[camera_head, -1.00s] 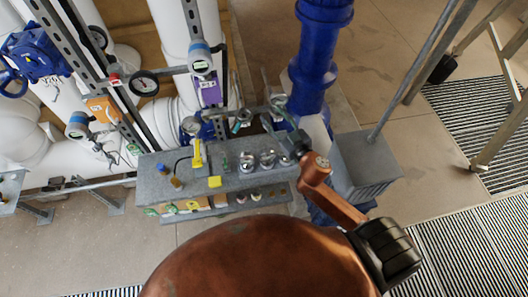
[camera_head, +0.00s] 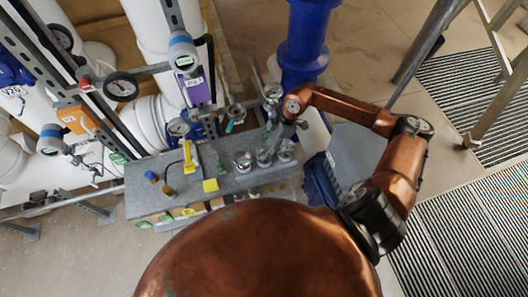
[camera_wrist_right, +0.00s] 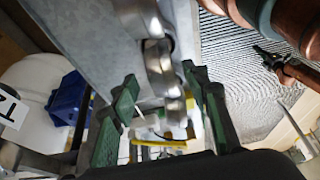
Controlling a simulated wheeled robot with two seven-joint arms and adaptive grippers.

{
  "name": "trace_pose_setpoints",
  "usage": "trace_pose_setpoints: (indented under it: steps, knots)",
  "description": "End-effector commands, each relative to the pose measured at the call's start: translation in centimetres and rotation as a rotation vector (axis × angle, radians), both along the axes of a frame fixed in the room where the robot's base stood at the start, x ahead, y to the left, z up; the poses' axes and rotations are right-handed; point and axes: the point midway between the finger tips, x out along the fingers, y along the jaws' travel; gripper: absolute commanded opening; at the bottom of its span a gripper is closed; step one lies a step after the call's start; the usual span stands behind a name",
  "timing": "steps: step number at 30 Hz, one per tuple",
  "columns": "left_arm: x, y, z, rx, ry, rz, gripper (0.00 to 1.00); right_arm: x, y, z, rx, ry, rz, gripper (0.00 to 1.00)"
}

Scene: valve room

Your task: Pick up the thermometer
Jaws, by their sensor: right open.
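I cannot surely single out the thermometer. A yellow upright instrument (camera_head: 188,158) with a dark cable stands on the grey bench (camera_head: 222,182), but I cannot tell whether it is the thermometer. My right gripper (camera_head: 268,142) is above the right part of the bench, close to the glass vessels. In the right wrist view its two green fingers (camera_wrist_right: 165,105) are apart, with no held thing visible. A yellow strip (camera_wrist_right: 160,143) and a thin pale rod show beyond them, too unclear to name. My left gripper is out of view.
Glass beakers (camera_head: 243,161) stand near my right gripper. Pipes and gauges (camera_head: 121,88) rise behind the bench. A blue column (camera_head: 306,40) stands behind it. A grated floor (camera_head: 465,225) lies at right.

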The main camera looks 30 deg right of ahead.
Motion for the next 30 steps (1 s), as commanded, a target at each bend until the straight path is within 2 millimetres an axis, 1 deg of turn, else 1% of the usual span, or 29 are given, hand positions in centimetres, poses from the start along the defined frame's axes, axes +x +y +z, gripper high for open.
trace_pose_setpoints:
  steps: [3,7,10,12,15,23,30]
  knots:
    - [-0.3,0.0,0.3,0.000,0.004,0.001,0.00,0.1,0.7,-1.0,0.004,0.000,0.001,0.43]
    - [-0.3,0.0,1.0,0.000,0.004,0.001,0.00,0.1,1.6,-2.2,0.006,0.001,0.002,0.43]
    - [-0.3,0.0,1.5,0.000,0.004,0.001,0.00,0.2,2.5,-3.5,0.007,0.000,0.002,0.43]
    - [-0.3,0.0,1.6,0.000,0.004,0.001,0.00,0.3,2.7,-4.5,0.006,-0.001,0.000,0.43]
    - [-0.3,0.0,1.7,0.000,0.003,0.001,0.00,0.3,3.0,-5.3,0.006,-0.001,0.000,0.43]
    - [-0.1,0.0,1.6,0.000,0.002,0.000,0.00,0.4,3.0,-5.6,0.005,-0.002,0.001,0.43]
    - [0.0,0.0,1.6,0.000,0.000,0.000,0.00,0.4,3.0,-5.6,0.005,-0.002,0.001,0.27]
